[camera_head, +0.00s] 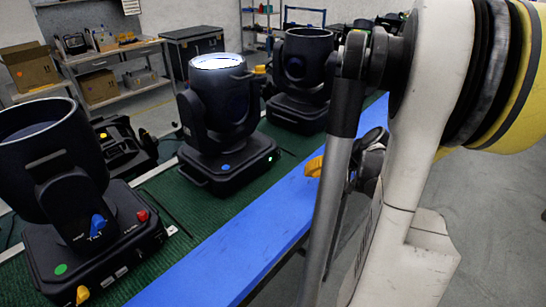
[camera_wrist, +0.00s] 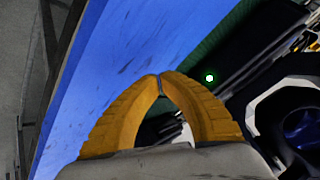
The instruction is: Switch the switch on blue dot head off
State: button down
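The blue dot head (camera_head: 219,125) is a black moving-head lamp in the middle of the row in the head view. Its blue dot (camera_head: 225,167) is on the base, and its upward-facing lens (camera_head: 217,62) glows white. I cannot make out its switch. My gripper (camera_head: 313,167) has yellow-orange fingers and is to the right of this head, over the blue strip and apart from the lamp. In the wrist view the fingertips (camera_wrist: 160,78) meet with nothing seen between them.
A lamp with a green dot (camera_head: 61,269) and blue and red controls stands near left. Another black lamp (camera_head: 299,75) stands behind. They stand on a green surface (camera_head: 190,215) edged by a blue strip (camera_head: 225,262). Shelves (camera_head: 100,62) stand at back left.

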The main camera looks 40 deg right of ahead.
aim_at(278, 155)
jog(key=shift+w+a+f+b, duration=0.15)
jog(key=shift+w+f+b, duration=0.05)
jog(key=shift+w, duration=1.25)
jog(key=shift+w+a+f+b, duration=0.15)
jog(key=shift+w+a+f, duration=0.05)
jog(key=shift+w, duration=1.3)
jog(key=shift+w+a+f+b, duration=0.15)
jog(key=shift+w+f+b, duration=0.05)
jog(key=shift+w, duration=1.25)
jog(key=shift+w, duration=0.1)
jog(key=shift+w, duration=0.3)
jog(key=shift+w+f, duration=0.1)
jog(key=shift+w, duration=0.25)
jog(key=shift+s, duration=0.15)
jog(key=shift+s, duration=0.6)
